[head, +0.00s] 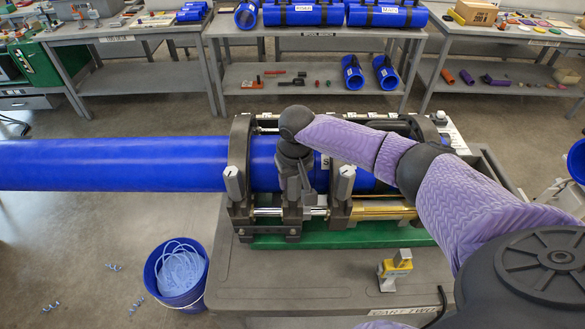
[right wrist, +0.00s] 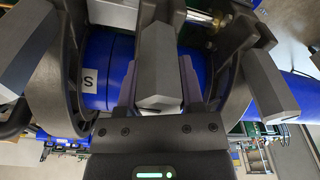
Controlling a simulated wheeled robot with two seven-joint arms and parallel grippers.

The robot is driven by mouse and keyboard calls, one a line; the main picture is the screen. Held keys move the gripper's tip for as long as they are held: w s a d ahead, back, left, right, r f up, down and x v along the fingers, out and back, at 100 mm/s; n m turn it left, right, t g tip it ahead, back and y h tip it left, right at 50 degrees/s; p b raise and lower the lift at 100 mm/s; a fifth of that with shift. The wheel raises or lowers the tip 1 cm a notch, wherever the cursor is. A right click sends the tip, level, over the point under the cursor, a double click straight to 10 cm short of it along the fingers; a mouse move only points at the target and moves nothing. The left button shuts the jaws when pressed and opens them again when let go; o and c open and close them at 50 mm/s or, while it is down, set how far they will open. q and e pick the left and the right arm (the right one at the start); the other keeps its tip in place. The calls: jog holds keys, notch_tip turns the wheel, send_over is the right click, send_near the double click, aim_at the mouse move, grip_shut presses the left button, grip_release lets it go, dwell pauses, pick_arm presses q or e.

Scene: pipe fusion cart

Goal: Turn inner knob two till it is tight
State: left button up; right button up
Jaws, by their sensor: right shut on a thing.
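The blue pipe (head: 110,164) lies across the fusion machine and enters its dark clamp rings from the left. My right gripper (head: 297,192) reaches down over the middle of the machine. In the right wrist view its fingers are shut on a grey faceted knob (right wrist: 160,62), one finger on each side; I take it as inner knob two. In the head view the gripper hides most of that knob. Two similar knobs stand free on either side, one at left (head: 234,182) and one at right (head: 344,183). My left gripper is not in view.
The machine sits on a green base (head: 385,234) on a grey cart (head: 270,280). A small yellow-topped tool (head: 396,268) stands at the cart's front. A blue bucket (head: 180,290) stands on the floor at left. Workbenches with blue pipe pieces line the back.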

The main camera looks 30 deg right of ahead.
grip_shut()
jog(key=m+p, duration=0.1)
jog(key=p, duration=0.1)
jog(key=shift+s+r+m+p, duration=0.1)
jog(key=shift+r+m+p, duration=0.2)
jog(key=shift+m+p, duration=0.1)
jog(key=shift+f+m, duration=0.1)
jog(key=shift+m, duration=0.3)
jog(key=shift+f, duration=0.2)
